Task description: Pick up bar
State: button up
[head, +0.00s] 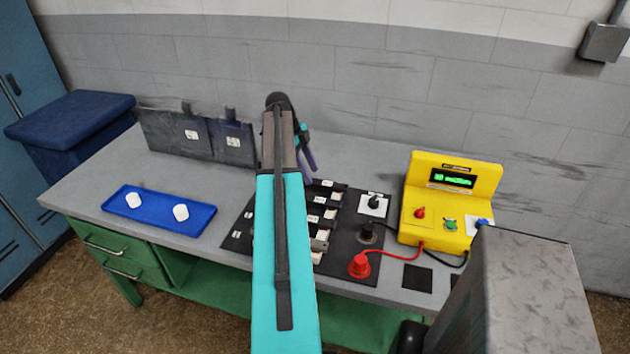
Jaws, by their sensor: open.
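My teal arm reaches over the bench and hides part of it. My gripper (307,150) shows just right of the arm's far end, with purple and teal parts. It is open, high over the back of the bench, and partly hidden by the arm. A black mat (340,258) lies below it, with a row of dark slots and pale blocks running front to back. A small grey piece (319,244), possibly a bar, sits at the row's front end. The arm covers the row's left side, so I cannot tell for sure which piece is the bar.
A blue tray (158,226) with two white cylinders stands at left. Dark upright panels (205,140) stand behind it. A yellow meter (448,200) is at right, its red lead running to a red plug (360,265). A black knob (374,201) stands beside the slots.

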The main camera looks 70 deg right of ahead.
aim_at(315, 183)
jog(key=shift+x, duration=1.2)
grip_shut()
